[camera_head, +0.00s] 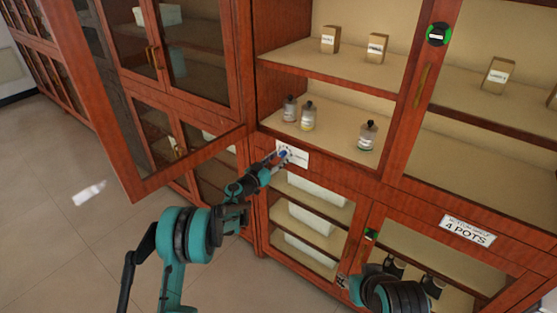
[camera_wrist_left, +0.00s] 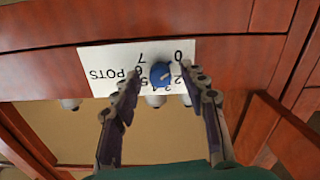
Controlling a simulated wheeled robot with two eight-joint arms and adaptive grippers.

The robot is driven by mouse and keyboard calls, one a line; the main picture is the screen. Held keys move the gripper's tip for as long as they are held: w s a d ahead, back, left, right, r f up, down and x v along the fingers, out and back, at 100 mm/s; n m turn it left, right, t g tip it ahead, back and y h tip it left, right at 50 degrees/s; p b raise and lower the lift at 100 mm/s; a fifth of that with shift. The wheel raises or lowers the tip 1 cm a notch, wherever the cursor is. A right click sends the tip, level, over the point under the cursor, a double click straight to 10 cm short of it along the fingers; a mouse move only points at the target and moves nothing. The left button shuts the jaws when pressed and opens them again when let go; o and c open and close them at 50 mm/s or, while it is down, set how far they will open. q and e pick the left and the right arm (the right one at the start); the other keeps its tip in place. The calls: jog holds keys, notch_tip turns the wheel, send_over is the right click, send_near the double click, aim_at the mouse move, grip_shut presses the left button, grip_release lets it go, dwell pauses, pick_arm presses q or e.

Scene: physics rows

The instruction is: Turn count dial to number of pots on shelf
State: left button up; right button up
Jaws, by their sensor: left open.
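The blue count dial (camera_wrist_left: 160,74) sits on a white plate (camera_wrist_left: 105,60) with numbers and the word POTS, upside down in the left wrist view. The dial's pale mark points right, towards the 0 side. The plate also shows in the head view (camera_head: 298,157), on the cabinet rail. My left gripper (camera_wrist_left: 160,88) is open, with one finger on each side of the dial; contact is unclear. Three small bottles stand on the shelf above: two at left (camera_head: 290,109) (camera_head: 308,117) and one at right (camera_head: 368,136). My right gripper (camera_head: 343,282) is low; its fingers are unclear.
A glass door (camera_head: 135,120) stands open at left. Labelled boxes (camera_head: 376,48) stand on the upper shelf. Open floor (camera_head: 60,230) lies at left.

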pick_arm(q)
grip_shut()
